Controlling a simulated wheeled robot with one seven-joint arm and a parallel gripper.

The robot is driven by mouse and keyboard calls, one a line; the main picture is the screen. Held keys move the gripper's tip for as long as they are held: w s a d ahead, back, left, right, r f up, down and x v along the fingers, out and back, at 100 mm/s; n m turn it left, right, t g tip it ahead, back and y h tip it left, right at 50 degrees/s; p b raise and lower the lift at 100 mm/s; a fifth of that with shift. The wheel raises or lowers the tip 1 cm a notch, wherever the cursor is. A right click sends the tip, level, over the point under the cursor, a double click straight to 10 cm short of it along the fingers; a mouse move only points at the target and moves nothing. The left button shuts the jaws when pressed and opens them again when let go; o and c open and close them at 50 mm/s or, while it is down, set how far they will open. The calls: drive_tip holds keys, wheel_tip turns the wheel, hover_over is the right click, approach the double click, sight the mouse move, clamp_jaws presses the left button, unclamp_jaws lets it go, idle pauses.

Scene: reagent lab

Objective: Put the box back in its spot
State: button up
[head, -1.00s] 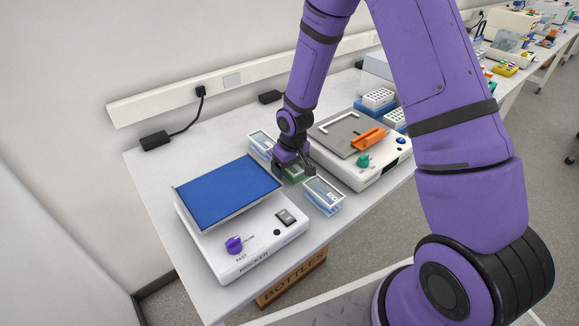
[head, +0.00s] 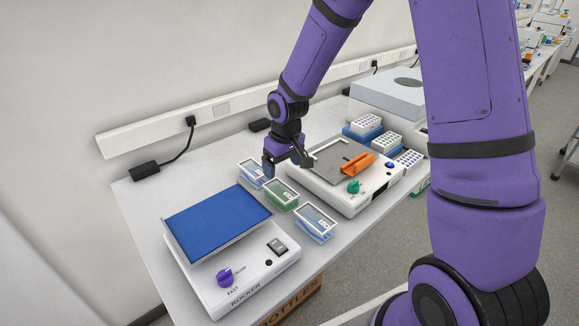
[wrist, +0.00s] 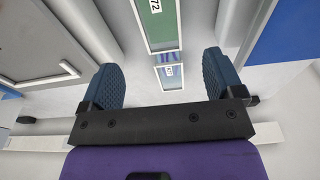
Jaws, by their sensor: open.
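Three small clear lidded boxes stand in a row between the two machines. The green box (head: 281,195) is in the middle, with a blue-tinted box (head: 251,173) behind it and another blue-tinted box (head: 315,222) in front. My gripper (head: 286,165) is open and empty, above the back end of the row. In the wrist view, the green box (wrist: 158,22) with a label ending in 72 lies beyond the fingertips. A second labelled box (wrist: 171,71) shows between the open fingers (wrist: 160,80), below them. Which box the task means cannot be told.
The rocker (head: 240,275) with a blue platform (head: 215,220) stands left of the row. A white machine (head: 350,195) with a grey plate and orange piece stands right. Several tube racks (head: 386,142) and a grey unit (head: 388,95) lie beyond. The wall rail runs behind.

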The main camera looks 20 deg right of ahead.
drive_tip(key=s+d+r+m+t+h, duration=0.1)
drive_tip(key=s+d+r, duration=0.1)
drive_tip(key=s+r, duration=0.5)
drive_tip(key=s+d+r+m+t, duration=0.1)
drive_tip(key=s+d+r, duration=0.15)
drive_tip(key=r, duration=0.85)
drive_tip(key=s+d+r+t, duration=0.1)
drive_tip(key=s+r, duration=0.3)
drive_tip(key=s, duration=0.5)
drive_tip(key=s+d+r+m, duration=0.1)
drive_tip(key=s+r, duration=0.3)
drive_tip(key=s, duration=0.5)
drive_tip(key=shift+s+r+m+t+y, duration=0.3)
drive_tip(key=shift+s+r+t, duration=0.05)
drive_tip(key=shift+r+t, duration=0.05)
